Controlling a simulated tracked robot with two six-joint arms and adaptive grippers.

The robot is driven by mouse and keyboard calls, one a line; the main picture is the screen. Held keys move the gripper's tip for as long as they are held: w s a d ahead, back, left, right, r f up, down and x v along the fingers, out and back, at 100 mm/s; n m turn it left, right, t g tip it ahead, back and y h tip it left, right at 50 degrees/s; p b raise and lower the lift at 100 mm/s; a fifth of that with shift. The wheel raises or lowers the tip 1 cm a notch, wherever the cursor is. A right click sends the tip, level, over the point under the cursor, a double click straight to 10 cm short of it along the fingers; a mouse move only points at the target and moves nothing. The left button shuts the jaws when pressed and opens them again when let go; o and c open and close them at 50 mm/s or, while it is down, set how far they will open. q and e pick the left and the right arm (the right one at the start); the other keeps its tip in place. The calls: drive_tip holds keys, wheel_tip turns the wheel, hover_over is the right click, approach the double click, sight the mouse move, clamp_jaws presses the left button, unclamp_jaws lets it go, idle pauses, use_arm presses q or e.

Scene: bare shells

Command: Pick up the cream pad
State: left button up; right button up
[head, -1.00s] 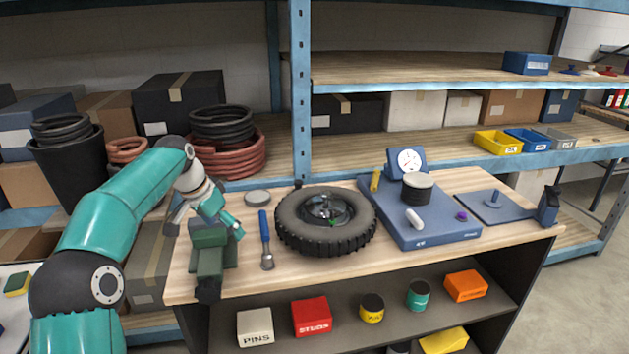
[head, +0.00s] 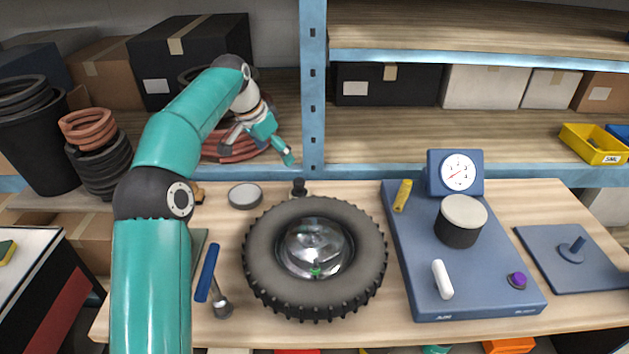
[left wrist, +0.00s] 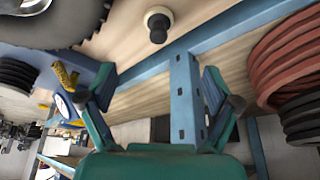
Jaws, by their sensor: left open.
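The cream pad (head: 464,211) is a pale round disc on top of a dark cylindrical stack (head: 458,232). The stack stands on the blue scale plate (head: 425,285), in front of the dial. My left gripper (head: 266,144) is over the back edge of the bench, well to the left of the pad and apart from it. In the left wrist view my left gripper (left wrist: 158,88) shows its two teal fingers spread wide with nothing between them. I cannot make out the cream pad in that view. My right gripper is not in view.
A large black tyre (head: 262,270) lies between my left arm and the scale. A blue-handled tool (head: 207,272), a grey disc (head: 245,196) and a small black knob (head: 299,188) lie around it. A blue shelf post (head: 313,90) rises close behind my gripper.

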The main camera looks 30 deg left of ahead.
sight(297, 181)
use_arm(q)
drive_tip(key=x, duration=1)
drive_tip(key=shift+w+d+p, duration=0.1)
drive_tip(key=shift+w+p, duration=0.2)
drive_tip(key=shift+w, duration=0.15)
drive_tip(key=shift+w+f, duration=0.15)
drive_tip(key=shift+f, duration=0.45)
drive_tip(key=p+x, duration=0.2)
drive_tip(key=x, duration=0.2)
drive_tip(key=shift+w+d+f, duration=0.15)
drive_tip(key=shift+w+d, duration=0.05)
drive_tip(key=shift+w, duration=0.05)
drive_tip(key=shift+w+f, duration=0.15)
drive_tip(key=shift+f, duration=0.25)
drive_tip(key=c, duration=1.2)
drive_tip(key=shift+r, duration=0.1)
